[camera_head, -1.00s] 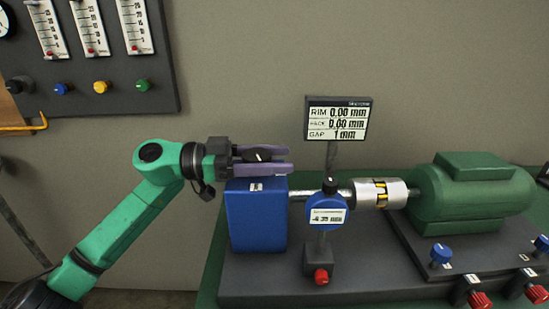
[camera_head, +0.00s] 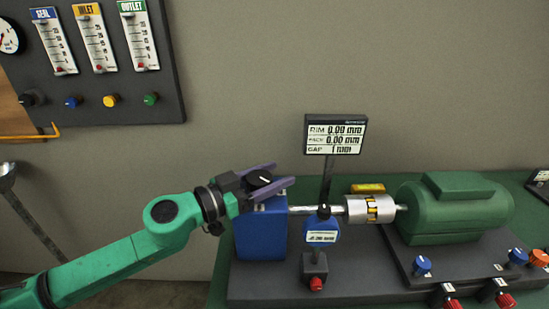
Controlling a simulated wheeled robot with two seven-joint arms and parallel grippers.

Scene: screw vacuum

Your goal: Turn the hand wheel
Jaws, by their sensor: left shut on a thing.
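A small black hand wheel (camera_head: 258,178) with a white mark sits on top of the blue pump block (camera_head: 262,232). My left gripper (camera_head: 268,186) comes in from the left, its purple fingers on either side of the wheel and shut on it. The fingers hide part of the wheel and the block's top edge. The white mark points toward the lower right. My right gripper is not in the view.
A shaft and silver coupling (camera_head: 369,209) join the block to the green motor (camera_head: 455,210). A blue dial gauge (camera_head: 323,229) and a display (camera_head: 336,135) stand right of the block. Knobs (camera_head: 421,265) line the right front. A gauge panel (camera_head: 90,60) hangs at upper left.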

